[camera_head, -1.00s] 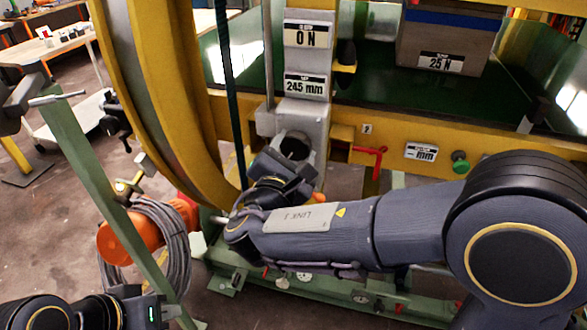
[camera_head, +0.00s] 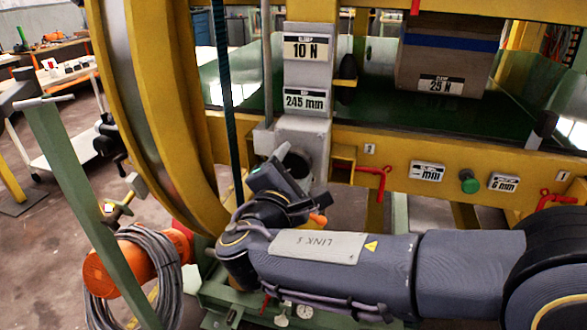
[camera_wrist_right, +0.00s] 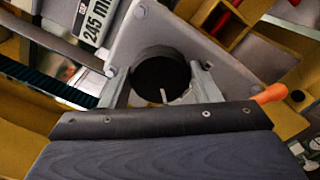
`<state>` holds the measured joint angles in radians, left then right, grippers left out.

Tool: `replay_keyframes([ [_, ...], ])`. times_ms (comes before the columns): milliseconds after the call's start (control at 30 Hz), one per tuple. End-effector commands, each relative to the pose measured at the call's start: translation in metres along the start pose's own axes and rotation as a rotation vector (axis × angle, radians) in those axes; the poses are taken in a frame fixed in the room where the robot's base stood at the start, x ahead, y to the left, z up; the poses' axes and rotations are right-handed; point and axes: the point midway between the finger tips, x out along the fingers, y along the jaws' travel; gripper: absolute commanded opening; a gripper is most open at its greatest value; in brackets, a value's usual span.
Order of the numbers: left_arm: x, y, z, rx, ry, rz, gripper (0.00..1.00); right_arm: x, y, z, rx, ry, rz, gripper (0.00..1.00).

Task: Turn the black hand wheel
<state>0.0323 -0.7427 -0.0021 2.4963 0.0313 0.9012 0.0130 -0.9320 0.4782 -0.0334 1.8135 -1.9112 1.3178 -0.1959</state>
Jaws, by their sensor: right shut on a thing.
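The black hand wheel (camera_head: 297,160) sits on the grey column below the display plates, partly hidden by my right gripper (camera_head: 287,168). In the right wrist view it is a dark round disc (camera_wrist_right: 158,70) with a pale mark at its lower edge. My right gripper (camera_wrist_right: 162,92) has one finger on each side of the disc and is shut on it. The upper plate on the column (camera_head: 306,48) reads 10 N, and the lower plate (camera_head: 304,100) reads 245 mm. My left gripper is not in view.
A big yellow ring (camera_head: 165,110) stands left of the column. A red crank (camera_head: 378,180) and a green knob (camera_head: 469,181) sit on the yellow beam to the right. A green post (camera_head: 80,200) and an orange reel with grey cable (camera_head: 140,268) are at lower left.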

Motion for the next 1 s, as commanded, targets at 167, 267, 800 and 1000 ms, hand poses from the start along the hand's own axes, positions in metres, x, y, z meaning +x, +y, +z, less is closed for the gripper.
replay_keyframes([
  [167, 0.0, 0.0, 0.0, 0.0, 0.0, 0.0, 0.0, -0.001, -0.001, -0.001, -0.001, 0.004, -0.002, 0.62],
  [267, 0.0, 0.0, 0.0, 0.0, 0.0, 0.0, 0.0, 0.0, -0.001, -0.001, -0.001, 0.003, -0.001, 0.76],
  [800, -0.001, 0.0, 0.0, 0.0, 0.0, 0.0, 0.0, -0.031, 0.001, -0.001, -0.001, 0.005, 0.003, 0.78],
  [1000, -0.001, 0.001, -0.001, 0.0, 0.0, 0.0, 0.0, -0.064, 0.001, -0.001, -0.001, 0.004, 0.002, 0.78],
])
